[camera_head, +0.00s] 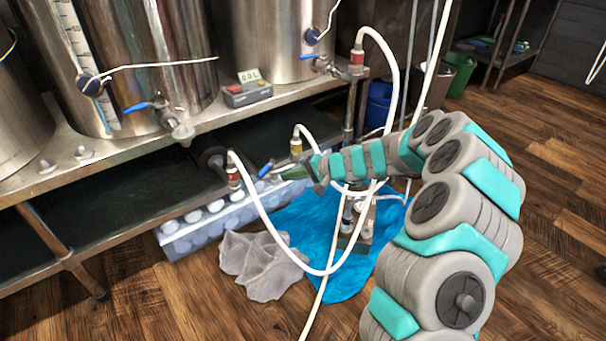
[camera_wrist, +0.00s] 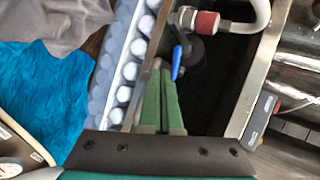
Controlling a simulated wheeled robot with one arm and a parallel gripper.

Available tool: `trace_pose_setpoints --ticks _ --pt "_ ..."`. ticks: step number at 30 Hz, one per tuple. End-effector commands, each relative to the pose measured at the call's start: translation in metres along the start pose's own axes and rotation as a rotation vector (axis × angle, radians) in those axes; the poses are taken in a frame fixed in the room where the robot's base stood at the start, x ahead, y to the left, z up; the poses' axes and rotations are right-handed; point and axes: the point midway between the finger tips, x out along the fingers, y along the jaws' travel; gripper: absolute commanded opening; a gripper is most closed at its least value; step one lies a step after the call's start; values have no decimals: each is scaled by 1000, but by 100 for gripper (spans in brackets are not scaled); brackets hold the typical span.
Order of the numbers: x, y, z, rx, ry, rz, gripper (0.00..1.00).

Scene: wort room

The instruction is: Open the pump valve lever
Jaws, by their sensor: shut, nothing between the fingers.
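The pump valve lever (camera_head: 265,168) is a small blue handle under the steel bench, beside a red-collared hose fitting (camera_head: 233,174) and a dark round pump part (camera_head: 213,158). In the wrist view the blue lever (camera_wrist: 177,62) stands just right of my green fingertips, with the red collar (camera_wrist: 207,24) above it. My gripper (camera_head: 286,173) reaches in from the right and is shut and empty. In the wrist view its fingers (camera_wrist: 162,68) lie side by side. I cannot tell whether they touch the lever.
The steel bench (camera_head: 110,170) carries kettles (camera_head: 140,60) and a digital display (camera_head: 247,88). A long tray of white round items (camera_head: 215,217) lies below. A white hose (camera_head: 262,212) loops near my arm. A grey cloth (camera_head: 262,265) and blue sheet (camera_head: 310,225) cover the wooden floor.

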Motion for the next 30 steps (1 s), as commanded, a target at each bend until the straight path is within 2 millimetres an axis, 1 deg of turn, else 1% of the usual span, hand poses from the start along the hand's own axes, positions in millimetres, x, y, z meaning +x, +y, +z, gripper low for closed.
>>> trace_pose_setpoints --ticks 1,2,3,9,15,25,30 --pt "12 1 2 0 -4 1 0" --pt "17 2 2 0 -5 2 0" --pt "22 -2 2 0 -4 3 0" --pt "42 -15 1 0 -1 2 0" --pt "48 -20 0 1 0 1 0" --pt "48 -19 0 2 1 0 0" --pt "52 -20 2 15 20 -1 0"
